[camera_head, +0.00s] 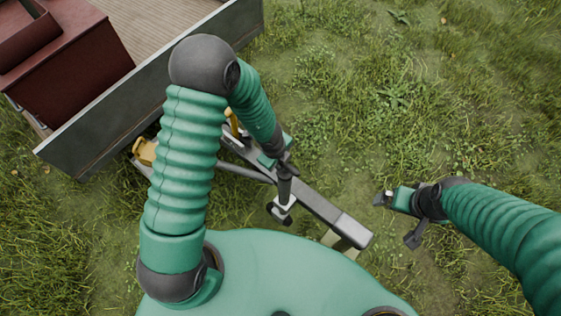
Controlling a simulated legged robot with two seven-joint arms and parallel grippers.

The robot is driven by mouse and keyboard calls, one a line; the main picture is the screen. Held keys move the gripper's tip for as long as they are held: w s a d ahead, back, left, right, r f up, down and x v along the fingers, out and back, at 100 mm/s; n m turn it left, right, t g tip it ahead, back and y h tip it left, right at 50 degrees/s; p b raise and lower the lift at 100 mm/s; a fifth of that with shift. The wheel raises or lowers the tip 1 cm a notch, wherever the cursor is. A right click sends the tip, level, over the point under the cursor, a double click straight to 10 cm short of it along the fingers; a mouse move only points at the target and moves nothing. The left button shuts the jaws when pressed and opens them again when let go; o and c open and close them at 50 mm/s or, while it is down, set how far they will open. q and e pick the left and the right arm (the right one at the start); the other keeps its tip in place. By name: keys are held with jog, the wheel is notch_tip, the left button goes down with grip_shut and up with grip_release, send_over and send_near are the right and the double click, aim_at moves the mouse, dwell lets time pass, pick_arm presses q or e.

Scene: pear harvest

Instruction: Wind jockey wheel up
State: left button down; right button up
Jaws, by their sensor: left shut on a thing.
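The jockey wheel stands beside the grey trailer drawbar (325,212). Its dark upright tube (285,188) and a pale clamp or bracket (283,207) show, with dark parts low at its foot. My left gripper (284,158) is at the top of the tube, shut on what looks like the jockey wheel's winding handle. The handle itself is mostly hidden by the gripper and my forearm. My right gripper (382,198) is apart from the drawbar, to the right of its front end, over grass. Its fingers are too small to tell open from shut.
The trailer's grey side board (150,85) and wooden bed (155,22) are at upper left, with a dark red box (65,60) on the bed. Yellow parts (145,151) sit below the board. Grass on the right is open.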

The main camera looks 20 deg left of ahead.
dwell(0.4)
pick_arm(q)
jog(key=c, duration=1.3)
grip_release()
jog(key=s+r+p, duration=0.1)
jog(key=r+p, duration=0.1)
jog(key=r, duration=0.3)
jog(key=s+r+p, duration=0.1)
jog(key=r+p, duration=0.2)
jog(key=r, duration=0.3)
jog(key=s+a+r+p, duration=0.1)
jog(key=r+p, duration=0.2)
jog(key=r, duration=0.2)
jog(key=shift+r, duration=0.15)
